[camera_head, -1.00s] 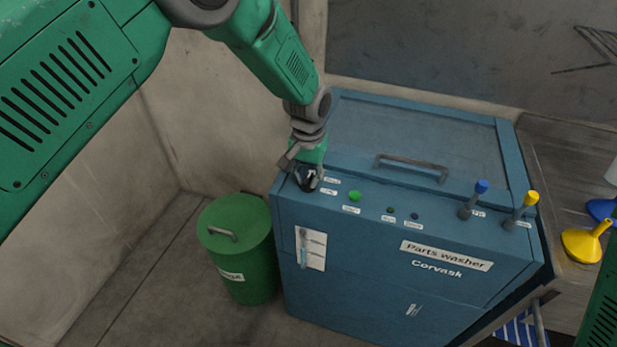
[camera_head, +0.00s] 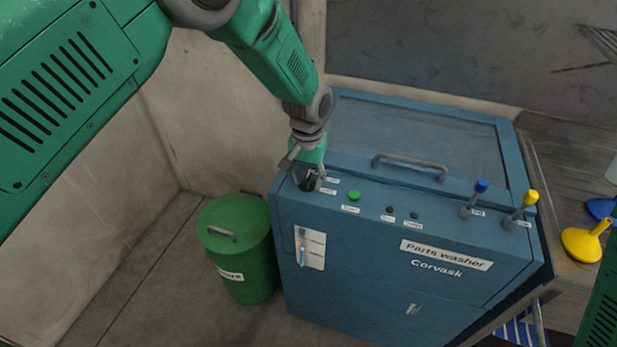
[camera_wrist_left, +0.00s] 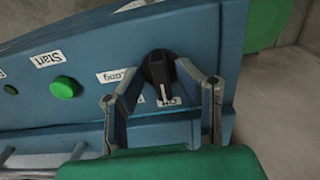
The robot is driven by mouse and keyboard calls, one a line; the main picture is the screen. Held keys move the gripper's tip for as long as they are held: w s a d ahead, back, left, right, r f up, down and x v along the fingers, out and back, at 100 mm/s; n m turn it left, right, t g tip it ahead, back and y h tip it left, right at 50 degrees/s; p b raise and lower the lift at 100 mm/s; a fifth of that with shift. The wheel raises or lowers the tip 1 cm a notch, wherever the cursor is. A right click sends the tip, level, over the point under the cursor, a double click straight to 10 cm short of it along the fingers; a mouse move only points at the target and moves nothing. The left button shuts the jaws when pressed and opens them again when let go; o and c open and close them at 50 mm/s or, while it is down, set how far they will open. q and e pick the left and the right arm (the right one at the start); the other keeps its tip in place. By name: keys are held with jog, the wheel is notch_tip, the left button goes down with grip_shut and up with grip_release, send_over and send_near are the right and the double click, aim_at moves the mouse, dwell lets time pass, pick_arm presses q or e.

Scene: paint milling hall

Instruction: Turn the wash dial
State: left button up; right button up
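The wash dial (camera_wrist_left: 158,70) is a black knob with a pointer grip on the blue parts washer's (camera_head: 360,258) top panel. In the left wrist view its grip points down the picture, toward a partly covered label reading something like "Off". My left gripper (camera_wrist_left: 160,75) is open, its two grey fingers on either side of the dial. I cannot tell whether either tip touches the knob's rim. In the head view my left gripper (camera_head: 308,180) is at the panel's left end and mostly covers the dial. My right gripper is not in view.
A green start button (camera_head: 354,196), two small buttons and blue (camera_head: 475,197) and yellow (camera_head: 523,209) levers line the panel. A lid handle (camera_head: 410,166) is behind. A green bin (camera_head: 236,265) stands left, and a yellow funnel (camera_head: 583,245) sits on the right bench.

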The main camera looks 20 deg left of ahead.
aim_at(308, 177)
pick_arm(q)
jog(key=shift+r, duration=0.2)
notch_tip(308, 177, up, 12)
jog(key=shift+f, duration=0.25)
jog(key=shift+w, duration=0.1)
